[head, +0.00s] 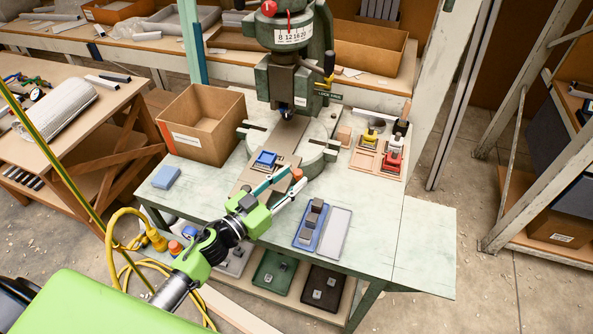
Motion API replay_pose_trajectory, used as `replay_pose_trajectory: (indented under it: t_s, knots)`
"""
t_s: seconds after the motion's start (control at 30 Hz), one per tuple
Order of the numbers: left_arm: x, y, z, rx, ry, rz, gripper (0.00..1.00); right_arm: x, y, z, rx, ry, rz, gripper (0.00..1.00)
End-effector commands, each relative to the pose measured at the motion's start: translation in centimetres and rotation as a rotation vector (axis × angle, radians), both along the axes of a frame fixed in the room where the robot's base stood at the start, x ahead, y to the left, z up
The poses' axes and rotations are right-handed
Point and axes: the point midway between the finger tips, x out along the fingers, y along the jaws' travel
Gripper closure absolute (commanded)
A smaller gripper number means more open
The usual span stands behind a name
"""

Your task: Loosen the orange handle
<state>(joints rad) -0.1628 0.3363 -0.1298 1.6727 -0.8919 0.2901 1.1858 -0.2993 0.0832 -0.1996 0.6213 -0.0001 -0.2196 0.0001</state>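The orange handle (297,174) shows as a small orange knob at the front of the press's round base. The green fly press (290,75) stands at the back middle of the pale green bench. My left gripper (292,178) reaches in from the lower left, its two pale fingers spread apart. The orange knob is at the fingertips, seemingly between them; I cannot tell whether they touch it. The rest of the handle is hidden or too small to make out. My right gripper is not in view.
A cardboard box (203,125) stands left of the press, with a blue block (166,177) in front of it. A blue tray (310,224) and a grey tray (333,234) lie right of my gripper. Red and yellow clamps (394,150) sit right of the press. The bench's right end is clear.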

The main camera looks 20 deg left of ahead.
Motion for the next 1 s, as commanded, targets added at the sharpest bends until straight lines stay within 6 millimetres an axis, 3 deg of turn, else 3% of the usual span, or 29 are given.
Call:
replay_pose_trajectory:
  t_s: [0.2,0.57,0.7,1.0]
  knots:
    - [2.1,-1.0,0.0,-0.002,0.001,0.000,0.66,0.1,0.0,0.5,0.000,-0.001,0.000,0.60]
    - [2.5,-1.2,-0.1,0.000,0.000,-0.001,0.66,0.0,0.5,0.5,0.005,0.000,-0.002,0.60]
    - [2.5,-1.2,0.0,0.000,0.000,-0.001,1.00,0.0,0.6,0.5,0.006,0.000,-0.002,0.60]
    - [2.6,-1.2,-0.1,-0.002,0.001,0.003,1.00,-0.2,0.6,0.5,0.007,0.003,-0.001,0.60]
